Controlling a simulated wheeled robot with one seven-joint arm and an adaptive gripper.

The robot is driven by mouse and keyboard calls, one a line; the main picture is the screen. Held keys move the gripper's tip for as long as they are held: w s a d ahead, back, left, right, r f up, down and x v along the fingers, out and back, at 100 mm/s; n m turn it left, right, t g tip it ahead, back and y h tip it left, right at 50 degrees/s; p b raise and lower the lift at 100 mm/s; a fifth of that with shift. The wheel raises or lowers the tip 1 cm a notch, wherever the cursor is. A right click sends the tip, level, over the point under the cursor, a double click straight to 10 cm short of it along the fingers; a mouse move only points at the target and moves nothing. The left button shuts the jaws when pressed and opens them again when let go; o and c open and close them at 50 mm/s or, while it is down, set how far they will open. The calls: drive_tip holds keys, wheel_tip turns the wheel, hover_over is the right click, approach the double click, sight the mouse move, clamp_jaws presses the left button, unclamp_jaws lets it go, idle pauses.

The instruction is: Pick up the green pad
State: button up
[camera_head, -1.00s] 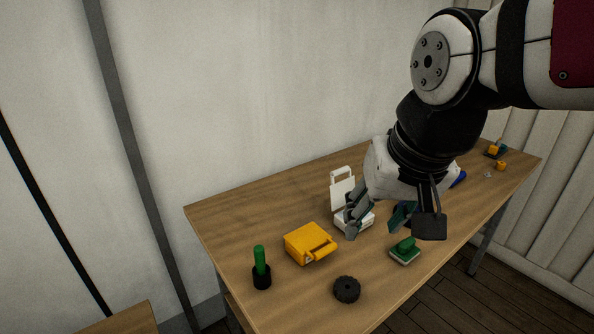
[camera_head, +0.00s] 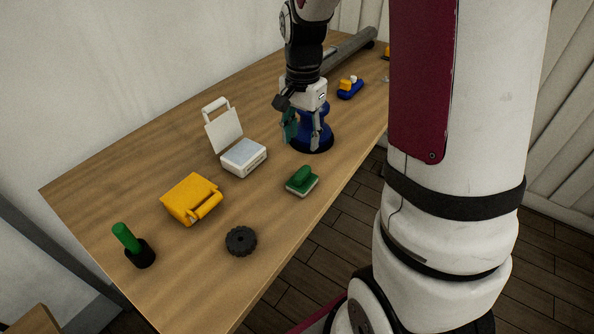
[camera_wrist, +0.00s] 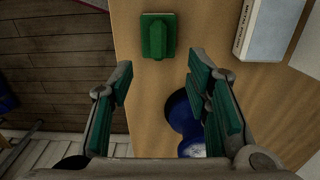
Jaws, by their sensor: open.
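The green pad (camera_head: 302,180) lies on the wooden table near its front edge. It is a green block with a raised grip on a pale base. It also shows at the top of the wrist view (camera_wrist: 158,36), beyond my fingertips. My gripper (camera_head: 303,138) is open and empty. It is behind the pad in the head view, over a dark blue round object (camera_head: 318,134). In the wrist view my gripper (camera_wrist: 155,80) has its two green-lined fingers spread wide, with bare table and the pad's near side ahead of them.
A white box with raised lid (camera_head: 243,158), a yellow case (camera_head: 191,198), a black wheel (camera_head: 241,241) and a green-handled tool in a black holder (camera_head: 140,252) stand left of the pad. A blue and yellow item (camera_head: 350,88) and a grey cylinder (camera_head: 350,48) lie farther back.

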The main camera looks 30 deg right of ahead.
sight(302, 170)
wheel_tip(302, 170, down, 12)
drive_tip(key=shift+s+r+p, duration=0.15)
drive_tip(key=shift+p, duration=0.35)
clamp_jaws()
